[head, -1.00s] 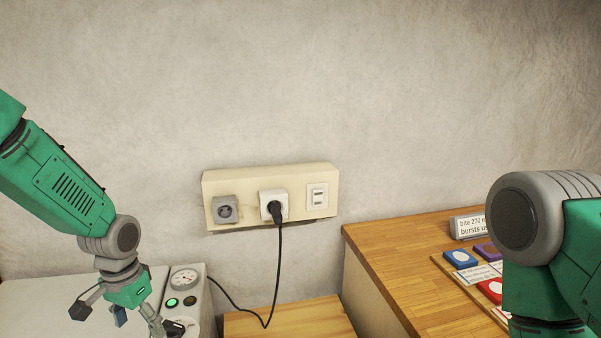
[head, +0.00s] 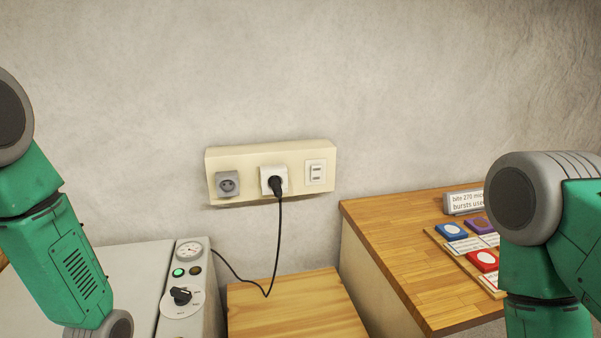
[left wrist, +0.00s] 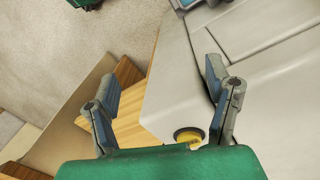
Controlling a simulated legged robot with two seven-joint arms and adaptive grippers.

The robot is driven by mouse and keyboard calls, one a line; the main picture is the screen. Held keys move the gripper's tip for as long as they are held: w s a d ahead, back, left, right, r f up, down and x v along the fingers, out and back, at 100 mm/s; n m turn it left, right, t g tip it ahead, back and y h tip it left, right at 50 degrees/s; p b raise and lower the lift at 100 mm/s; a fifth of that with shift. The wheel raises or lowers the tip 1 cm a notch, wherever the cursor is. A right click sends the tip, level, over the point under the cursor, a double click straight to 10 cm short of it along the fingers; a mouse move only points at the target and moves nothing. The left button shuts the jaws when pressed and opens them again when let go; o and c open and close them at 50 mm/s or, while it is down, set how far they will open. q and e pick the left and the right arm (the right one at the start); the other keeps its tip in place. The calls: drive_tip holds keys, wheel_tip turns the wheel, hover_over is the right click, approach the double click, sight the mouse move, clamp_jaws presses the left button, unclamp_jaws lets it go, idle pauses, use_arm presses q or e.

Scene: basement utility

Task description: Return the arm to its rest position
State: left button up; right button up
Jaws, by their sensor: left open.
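My left arm (head: 62,255) comes in from the left in the head view and hangs down; its gripper is below the frame there. In the left wrist view my left gripper (left wrist: 160,100) has its two fingers wide apart with nothing between them. A pale machine surface lies beyond the fingers. My right arm (head: 540,235) fills the right edge of the head view; its gripper is out of sight.
A wall outlet strip (head: 325,150) holds a black plug (head: 275,185) with a cable hanging down. A pale machine (head: 135,265) with a gauge, lights and black knob (head: 181,295) stands at left. A wooden counter (head: 385,235) carries a sign (head: 464,202) and coloured cards.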

use_arm(q)
drive_tip(key=s+f+n, duration=0.1)
drive_tip(key=s+f, duration=0.2)
drive_tip(key=s, duration=0.7)
drive_tip(key=s+f+n, duration=0.1)
drive_tip(key=s+f, duration=0.1)
drive_tip(key=s, duration=0.8)
wheel_tip(320, 180, down, 11)
drive_tip(key=w+b, duration=0.2)
drive_tip(key=b, duration=0.9)
drive_tip(key=shift+d+m+t+y, duration=0.3)
drive_tip(key=shift+m+y, duration=0.1)
drive_tip(key=shift+w, duration=0.2)
idle(3.8)
